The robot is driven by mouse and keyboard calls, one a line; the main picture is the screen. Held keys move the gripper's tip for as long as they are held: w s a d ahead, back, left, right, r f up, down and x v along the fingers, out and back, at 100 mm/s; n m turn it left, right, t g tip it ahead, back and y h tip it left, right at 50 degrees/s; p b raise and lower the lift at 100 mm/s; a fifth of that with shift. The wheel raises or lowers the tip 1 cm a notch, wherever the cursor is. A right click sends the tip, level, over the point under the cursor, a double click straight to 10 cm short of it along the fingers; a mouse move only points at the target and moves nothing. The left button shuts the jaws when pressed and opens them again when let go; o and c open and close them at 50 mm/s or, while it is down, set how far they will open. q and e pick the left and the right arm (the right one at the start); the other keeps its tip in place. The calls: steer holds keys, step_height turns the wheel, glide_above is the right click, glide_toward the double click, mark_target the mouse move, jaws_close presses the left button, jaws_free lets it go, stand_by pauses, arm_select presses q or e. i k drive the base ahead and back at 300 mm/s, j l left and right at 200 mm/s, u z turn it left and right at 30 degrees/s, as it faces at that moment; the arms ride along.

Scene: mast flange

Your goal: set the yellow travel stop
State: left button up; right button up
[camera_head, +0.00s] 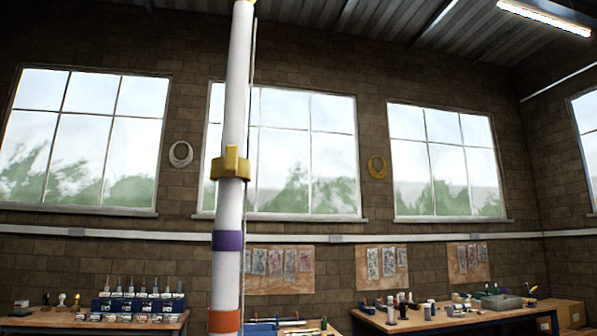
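A white vertical mast (237,110) runs from the top of the head view to the bottom, left of centre. A yellow collar with a raised block (231,164) sits around the mast at mid-height; it looks like the travel stop. A purple band (227,240) circles the mast below it, and an orange band (224,321) lower still at the bottom edge. A bit of yellow shows at the mast's top edge. A thin dark line runs beside the mast's right side. Neither of my grippers is in view.
A workbench (150,325) with blue racks stands at the lower left. Another bench (455,322) with bottles and tools is at the lower right. A brick wall with large windows lies behind. The space around the upper mast looks clear.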

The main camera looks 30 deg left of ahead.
mark_target(230, 165)
steer(key=i+l+u, duration=0.2)
steer(key=u, duration=0.25)
steer(key=i+l+u, duration=0.15)
steer(key=u, duration=0.3)
steer(key=i+l+u, duration=0.1)
steer(key=l+u, duration=0.35)
steer(key=u, duration=0.65)
steer(key=l, duration=0.3)
